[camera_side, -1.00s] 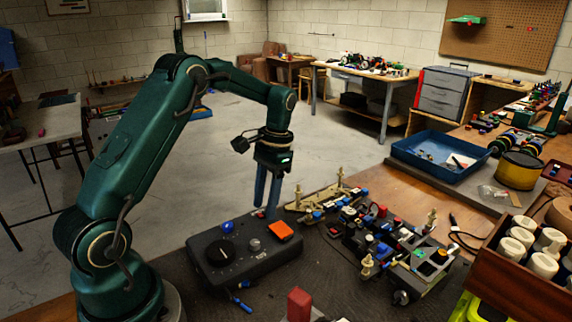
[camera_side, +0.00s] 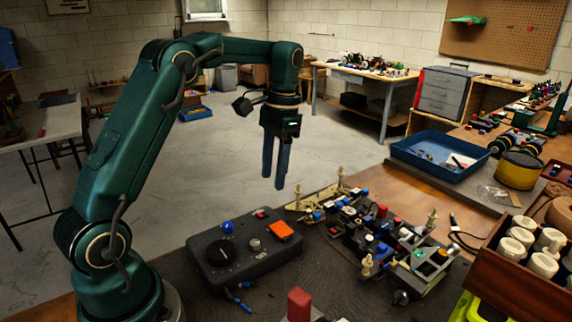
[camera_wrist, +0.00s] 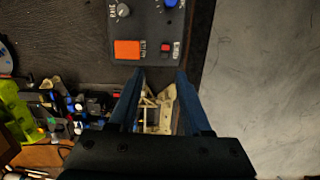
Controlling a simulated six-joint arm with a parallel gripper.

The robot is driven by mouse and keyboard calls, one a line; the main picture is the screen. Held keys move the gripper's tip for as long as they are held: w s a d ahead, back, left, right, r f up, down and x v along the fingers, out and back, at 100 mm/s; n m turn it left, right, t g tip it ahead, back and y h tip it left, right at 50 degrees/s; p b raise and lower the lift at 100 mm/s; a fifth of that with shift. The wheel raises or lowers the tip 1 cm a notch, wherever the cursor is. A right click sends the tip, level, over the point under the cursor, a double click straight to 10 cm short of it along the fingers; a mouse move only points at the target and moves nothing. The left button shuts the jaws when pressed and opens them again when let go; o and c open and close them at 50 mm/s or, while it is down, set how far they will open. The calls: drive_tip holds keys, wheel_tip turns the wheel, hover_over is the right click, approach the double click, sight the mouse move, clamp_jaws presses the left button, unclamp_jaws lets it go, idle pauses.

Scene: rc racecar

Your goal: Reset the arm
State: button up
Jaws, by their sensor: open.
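My gripper (camera_side: 274,186) is raised in the air above the far edge of the work surface, its two blue fingers pointing down, apart and empty. In the wrist view my gripper (camera_wrist: 157,74) shows its fingers spread with nothing between them. Below it, to the left in the side view, lies the dark control box (camera_side: 222,272) with a blue knob, a black dial and an orange button. The RC racecar chassis (camera_side: 385,240) sits on the mat to the right, apart from the fingers. The control box also shows in the wrist view (camera_wrist: 148,20).
A blue tray (camera_side: 400,152) and a yellow tin (camera_side: 518,176) stand at the right. A wooden box (camera_side: 520,280) of white bottles is at the front right. A red block (camera_side: 299,303) is at the front edge. The space around my gripper is clear.

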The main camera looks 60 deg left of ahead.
drive_tip(key=s+d+r+m+t, duration=0.1)
drive_tip(key=s+d+r+t, duration=0.3)
drive_tip(key=s+d+r, duration=0.45)
drive_tip(key=s+d+f+n+t, duration=0.1)
drive_tip(key=s+d+f+t, duration=0.2)
drive_tip(key=s+f, duration=0.2)
drive_tip(key=shift+s+d+f, duration=0.3)
drive_tip(key=shift+s, duration=0.65)
